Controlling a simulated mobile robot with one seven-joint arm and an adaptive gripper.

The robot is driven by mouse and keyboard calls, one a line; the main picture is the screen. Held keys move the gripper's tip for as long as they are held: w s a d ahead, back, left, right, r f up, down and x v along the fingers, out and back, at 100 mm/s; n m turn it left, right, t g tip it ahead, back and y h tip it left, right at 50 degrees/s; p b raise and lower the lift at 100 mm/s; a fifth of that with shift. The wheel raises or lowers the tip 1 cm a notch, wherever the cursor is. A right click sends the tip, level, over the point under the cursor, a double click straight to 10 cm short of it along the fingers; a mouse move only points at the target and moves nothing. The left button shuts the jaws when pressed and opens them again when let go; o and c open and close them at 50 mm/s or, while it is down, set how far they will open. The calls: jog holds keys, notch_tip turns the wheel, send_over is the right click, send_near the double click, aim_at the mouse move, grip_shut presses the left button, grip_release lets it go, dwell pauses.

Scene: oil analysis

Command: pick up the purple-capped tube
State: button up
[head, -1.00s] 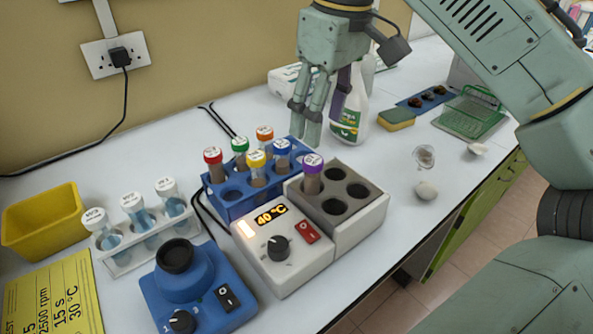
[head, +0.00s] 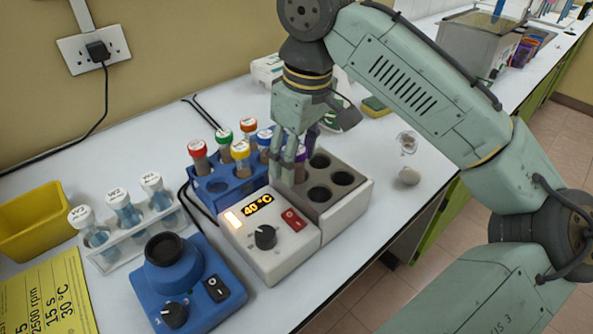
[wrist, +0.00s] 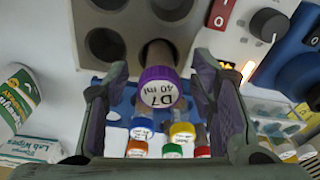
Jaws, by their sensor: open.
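The purple-capped tube (head: 301,154) stands upright in a hole of the grey heating block (head: 332,169). In the wrist view its purple cap (wrist: 158,88), marked "D7 40 ml", lies between my two fingers, with gaps on both sides. My gripper (head: 289,168) is open, pointing down over the block, with its fingers on either side of the tube. In the head view the fingers hide most of the tube.
A blue rack (head: 218,186) with red, green, yellow, orange and blue-capped tubes stands close beside the block. The heater's control panel (head: 262,225) reads 40 °C. A blue mixer (head: 195,285) and a white rack (head: 140,243) are at the left. Other block holes are empty.

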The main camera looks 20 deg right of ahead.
grip_shut()
dwell(0.6)
notch_tip(320, 180, up, 10)
jog(key=shift+r, duration=0.1)
dwell(0.4)
